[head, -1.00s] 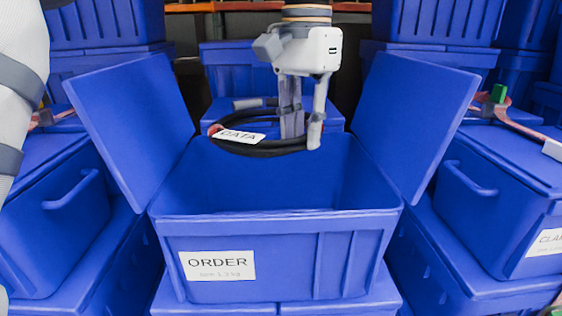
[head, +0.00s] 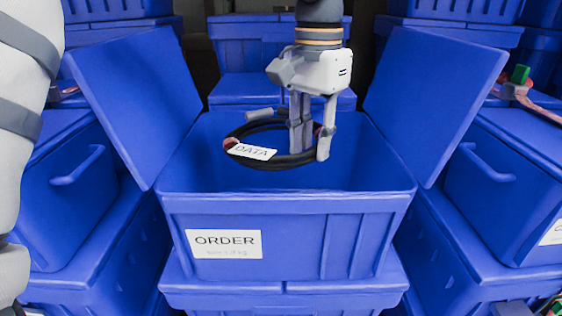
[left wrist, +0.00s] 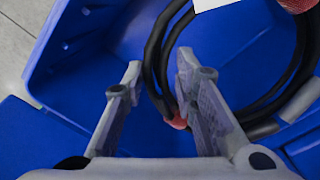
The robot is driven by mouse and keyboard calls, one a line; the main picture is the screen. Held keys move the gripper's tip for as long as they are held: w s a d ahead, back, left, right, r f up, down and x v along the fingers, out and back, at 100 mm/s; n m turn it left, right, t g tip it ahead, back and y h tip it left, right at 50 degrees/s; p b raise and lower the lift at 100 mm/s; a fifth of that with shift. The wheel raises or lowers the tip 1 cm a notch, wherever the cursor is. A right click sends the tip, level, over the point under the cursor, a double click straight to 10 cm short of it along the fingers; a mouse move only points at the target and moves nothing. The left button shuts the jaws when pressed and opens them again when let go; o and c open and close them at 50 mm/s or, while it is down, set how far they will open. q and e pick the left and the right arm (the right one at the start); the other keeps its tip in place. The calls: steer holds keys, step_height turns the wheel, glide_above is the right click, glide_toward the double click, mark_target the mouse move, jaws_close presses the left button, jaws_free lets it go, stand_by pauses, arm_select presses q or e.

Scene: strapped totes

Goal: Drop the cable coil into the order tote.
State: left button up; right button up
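The black cable coil (head: 275,164) has a white DATA tag and red bands. It hangs roughly level in the head view, over the open order tote (head: 310,245) and around the height of its rim. My left gripper (head: 311,154) points down at the coil's right side, its fingers a small gap apart with the cable between them. My right gripper is not in view.
The tote's two lids stand open, the left lid (head: 135,100) and the right lid (head: 430,100) flaring outward. Closed blue totes stand on both sides, the left one (head: 50,205) and the right one (head: 510,205), with more stacked behind.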

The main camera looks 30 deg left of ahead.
arm_select(q)
steer(key=shift+o, duration=1.2)
step_height(320, 180, up, 12)
